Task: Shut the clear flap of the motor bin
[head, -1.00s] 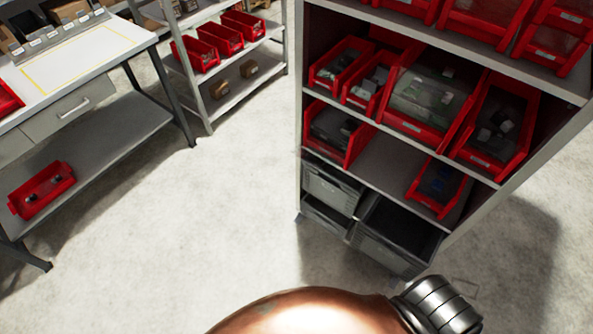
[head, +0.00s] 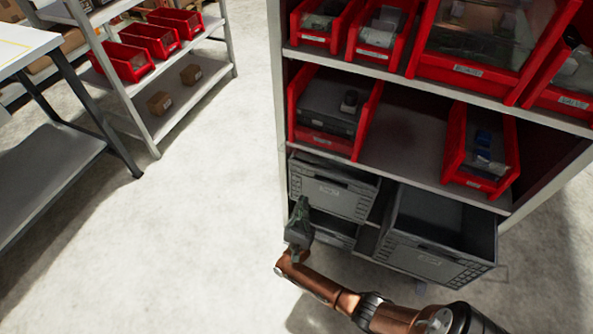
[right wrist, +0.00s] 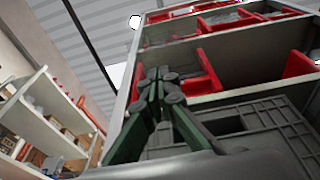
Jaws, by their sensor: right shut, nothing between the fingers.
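Red bins stand on the shelf unit in front of me. The large red bin (head: 455,72) on the upper shelf has a clear front panel (head: 478,38), which looks down across its opening. My right gripper (head: 302,203) is shut and empty, pointing up in front of the grey crate at lower left, below the red bins. In the right wrist view its fingers (right wrist: 158,78) are together, with a grey crate wall beside them. My left gripper is not in view.
A closed-looking grey crate (head: 332,190) and an open, pulled-out grey crate (head: 432,258) are at the bottom of the unit. Red bins (head: 325,140) and (head: 480,178) flank a bare shelf stretch (head: 405,150).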

